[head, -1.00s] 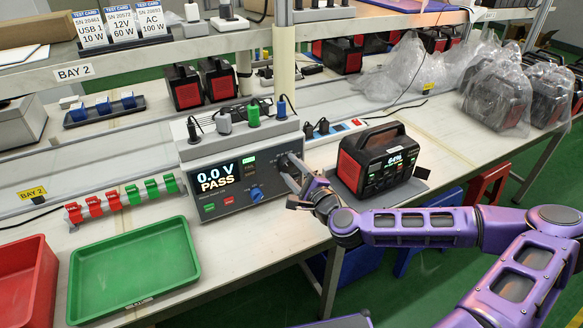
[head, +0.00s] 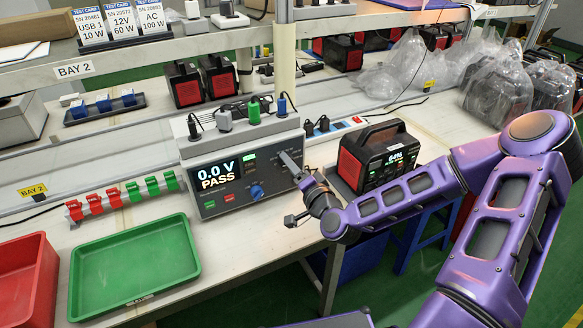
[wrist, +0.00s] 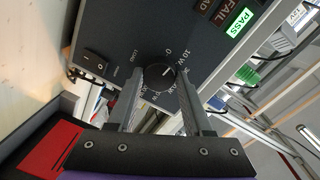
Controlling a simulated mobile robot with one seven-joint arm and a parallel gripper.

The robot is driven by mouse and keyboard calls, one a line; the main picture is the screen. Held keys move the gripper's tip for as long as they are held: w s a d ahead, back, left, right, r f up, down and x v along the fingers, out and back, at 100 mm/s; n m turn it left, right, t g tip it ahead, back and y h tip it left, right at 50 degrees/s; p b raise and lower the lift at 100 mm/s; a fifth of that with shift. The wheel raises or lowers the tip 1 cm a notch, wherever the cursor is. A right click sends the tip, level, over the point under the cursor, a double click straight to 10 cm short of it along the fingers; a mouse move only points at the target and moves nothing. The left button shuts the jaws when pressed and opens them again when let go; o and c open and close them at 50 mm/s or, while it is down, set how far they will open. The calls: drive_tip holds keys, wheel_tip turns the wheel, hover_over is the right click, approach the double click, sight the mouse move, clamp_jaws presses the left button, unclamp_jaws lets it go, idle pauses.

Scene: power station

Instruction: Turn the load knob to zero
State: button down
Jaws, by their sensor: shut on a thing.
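The load knob (wrist: 158,75) is a round black knob with a short white pointer line on the dark tester panel. In the wrist view, printed marks including 0 and 10 W surround it. My gripper (wrist: 160,80) is shut on the knob, one finger on each side. In the head view my gripper (head: 285,157) is at the right part of the tester's front and hides the knob. The grey tester (head: 245,150) reads 0.0 V and PASS on its display (head: 218,174). I cannot tell exactly which mark the pointer meets.
A blue knob (head: 256,191) sits left of my gripper on the tester front. A rocker switch (wrist: 97,62) is beside the load knob. A black-and-red power station (head: 375,160) stands close on the right. A green tray (head: 135,265) lies at front left.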

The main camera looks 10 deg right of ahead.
drive_tip(key=shift+n+b, duration=0.55)
drive_tip(key=shift+n, duration=1.05)
drive_tip(key=shift+c, duration=1.5)
unclamp_jaws()
drive_tip(key=shift+s, duration=0.1)
